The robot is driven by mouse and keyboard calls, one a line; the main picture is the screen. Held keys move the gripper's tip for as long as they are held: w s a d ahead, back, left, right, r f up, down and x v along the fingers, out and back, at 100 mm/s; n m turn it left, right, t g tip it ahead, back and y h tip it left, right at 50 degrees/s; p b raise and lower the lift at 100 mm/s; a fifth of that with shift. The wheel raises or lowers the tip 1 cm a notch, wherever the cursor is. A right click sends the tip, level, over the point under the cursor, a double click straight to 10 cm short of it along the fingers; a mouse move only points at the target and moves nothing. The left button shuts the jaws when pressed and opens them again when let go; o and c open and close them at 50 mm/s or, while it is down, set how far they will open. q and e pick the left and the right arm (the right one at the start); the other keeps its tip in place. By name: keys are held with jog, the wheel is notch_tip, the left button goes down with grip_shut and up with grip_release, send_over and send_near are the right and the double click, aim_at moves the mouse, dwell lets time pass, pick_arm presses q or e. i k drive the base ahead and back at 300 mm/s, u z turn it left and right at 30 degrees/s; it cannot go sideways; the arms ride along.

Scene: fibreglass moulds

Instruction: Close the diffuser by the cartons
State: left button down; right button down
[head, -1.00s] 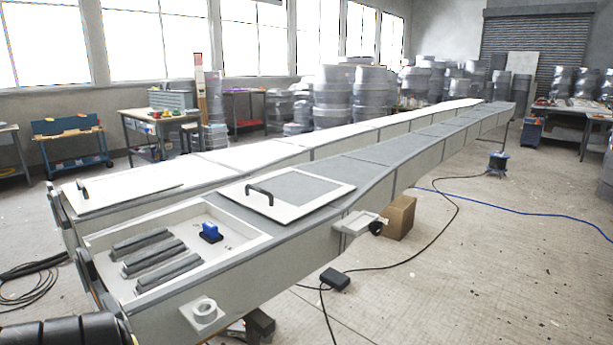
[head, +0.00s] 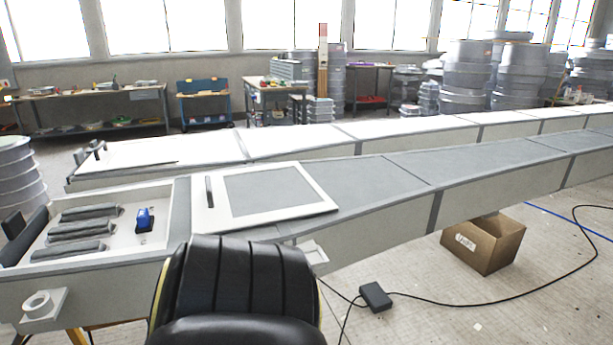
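I cannot make out a diffuser. One open brown cardboard carton (head: 483,243) stands on the floor at the right, under the long mould. It has a small white label on its side, and its inside is mostly hidden. Neither of my grippers is in the head view.
A black ribbed seat-like thing (head: 240,290) stands close at the bottom middle. Behind it are a long grey mould (head: 480,170) and an open tray end (head: 110,225) with grey bars. A cable and black box (head: 376,296) lie on the floor.

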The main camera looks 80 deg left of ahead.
aim_at(224, 201)
jog(key=i, duration=0.7)
jog(key=u, duration=2.6)
